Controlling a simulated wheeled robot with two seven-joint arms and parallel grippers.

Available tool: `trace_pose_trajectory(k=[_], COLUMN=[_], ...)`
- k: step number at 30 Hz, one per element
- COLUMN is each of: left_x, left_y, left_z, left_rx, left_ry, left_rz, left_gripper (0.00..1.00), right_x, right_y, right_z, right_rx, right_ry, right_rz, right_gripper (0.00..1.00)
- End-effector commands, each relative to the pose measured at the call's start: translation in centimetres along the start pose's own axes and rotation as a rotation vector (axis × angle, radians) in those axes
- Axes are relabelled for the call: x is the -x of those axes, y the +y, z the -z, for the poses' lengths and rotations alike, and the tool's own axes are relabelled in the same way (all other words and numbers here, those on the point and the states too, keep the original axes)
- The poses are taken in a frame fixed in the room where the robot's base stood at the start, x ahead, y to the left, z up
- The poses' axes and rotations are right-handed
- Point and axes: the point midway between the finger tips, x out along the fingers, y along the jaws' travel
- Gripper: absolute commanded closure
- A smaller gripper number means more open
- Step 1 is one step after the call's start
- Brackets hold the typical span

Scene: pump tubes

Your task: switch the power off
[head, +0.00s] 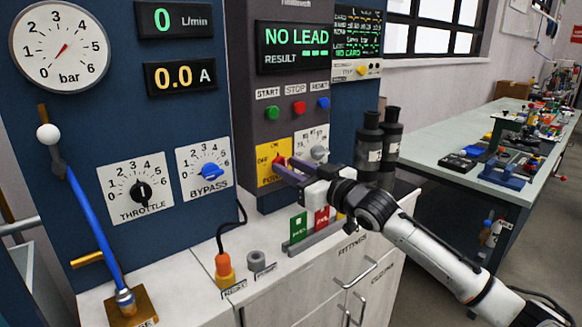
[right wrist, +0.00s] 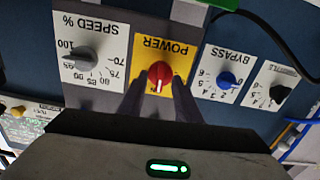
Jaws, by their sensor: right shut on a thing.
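The red power knob (head: 279,160) sits on a yellow plate (head: 265,176) marked POWER, with OFF at its left and ON at its top. The knob also shows in the right wrist view (right wrist: 160,74), where the picture is upside down. Its white mark points to the bottom of that picture, the panel's upper side. My right gripper (head: 284,166) is shut on the knob, with one dark finger on each side of it, as the right wrist view shows (right wrist: 158,84). My left gripper is in neither view.
A speed knob (head: 319,153) is just right of the power plate, and the blue bypass knob (head: 210,171) is to its left. Start, stop and reset buttons (head: 299,107) are above. Dark bottles (head: 391,145) stand behind my right arm.

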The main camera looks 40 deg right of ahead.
Motion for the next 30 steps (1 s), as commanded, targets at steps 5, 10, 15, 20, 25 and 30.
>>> trace_pose_trajectory(k=[5,10,15,20,25,30], left_x=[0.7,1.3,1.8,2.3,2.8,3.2], left_y=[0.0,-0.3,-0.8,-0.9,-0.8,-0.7], left_z=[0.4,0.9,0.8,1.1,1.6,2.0], left_rx=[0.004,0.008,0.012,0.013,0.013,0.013], left_ry=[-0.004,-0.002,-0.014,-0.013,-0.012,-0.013], left_rz=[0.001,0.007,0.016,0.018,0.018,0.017], left_gripper=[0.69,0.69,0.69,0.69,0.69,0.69], right_x=[0.0,0.0,0.0,0.0,0.0,0.0], right_y=[-0.1,-0.1,-0.2,-0.3,-0.3,-0.4], right_z=[0.2,0.2,0.2,0.1,-0.1,-0.1], right_rx=[0.113,0.264,0.426,0.578,0.740,0.902], right_ry=[-0.003,-0.004,-0.003,-0.002,-0.003,-0.002], right_rz=[0.001,0.001,0.001,0.002,0.002,0.002], right_gripper=[0.92,0.92,0.92,0.92,0.92,0.92])
